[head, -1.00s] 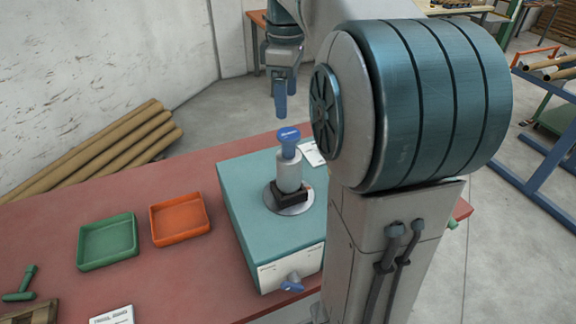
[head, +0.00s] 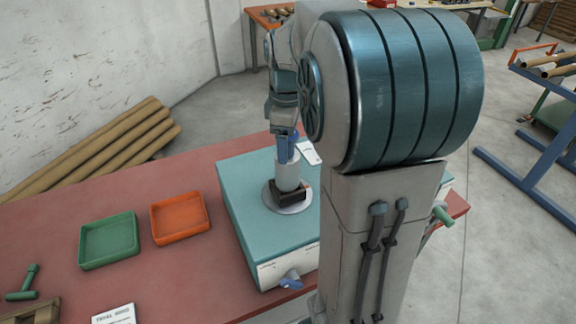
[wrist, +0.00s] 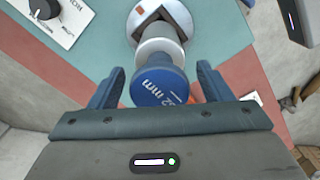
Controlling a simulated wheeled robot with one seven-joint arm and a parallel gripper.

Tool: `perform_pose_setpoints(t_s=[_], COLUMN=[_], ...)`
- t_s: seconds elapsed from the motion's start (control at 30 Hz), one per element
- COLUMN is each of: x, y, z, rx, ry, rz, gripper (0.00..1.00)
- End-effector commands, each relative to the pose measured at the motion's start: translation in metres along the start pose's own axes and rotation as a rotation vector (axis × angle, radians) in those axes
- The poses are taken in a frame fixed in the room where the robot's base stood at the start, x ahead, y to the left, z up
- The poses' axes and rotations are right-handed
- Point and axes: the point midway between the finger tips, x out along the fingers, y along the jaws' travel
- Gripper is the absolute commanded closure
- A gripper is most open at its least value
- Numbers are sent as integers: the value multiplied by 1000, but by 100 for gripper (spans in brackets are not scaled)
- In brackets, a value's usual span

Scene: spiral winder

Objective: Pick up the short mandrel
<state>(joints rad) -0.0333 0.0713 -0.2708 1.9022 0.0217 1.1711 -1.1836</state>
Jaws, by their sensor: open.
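The short mandrel is a pale cylinder (head: 288,175) with a blue top, standing upright in a dark block on a round metal plate on the teal winder box (head: 245,215). In the wrist view its blue cap (wrist: 160,87) bears white lettering that ends in "2 mm". My gripper (head: 287,150) is over the mandrel's top in the head view, and its fingers hide most of the blue cap. In the wrist view my open gripper (wrist: 160,88) has one blue finger on each side of the cap, with a gap on both sides.
A green tray (head: 82,250) and an orange tray (head: 155,228) sit on the red table (head: 50,225) at left. A green T-shaped tool (head: 24,285) and a printed card (head: 114,315) lie nearer. Cardboard tubes (head: 100,150) lie behind the table.

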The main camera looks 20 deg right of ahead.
Motion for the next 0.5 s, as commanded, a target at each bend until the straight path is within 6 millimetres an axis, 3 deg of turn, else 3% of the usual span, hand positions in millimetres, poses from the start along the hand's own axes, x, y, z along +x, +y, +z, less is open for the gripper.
perform_pose_setpoints(t_s=[0.1, 0.13, 0.37, 0.5], x=[0, 0, 0, -1], y=[0, 0, 0, 0], z=[0, 0, 0, 0], rx=[0, 0, 0, 0], ry=[0, 0, 0, 1], rz=[0, 0, 0, 2], gripper=[28, 33, 97, 100])
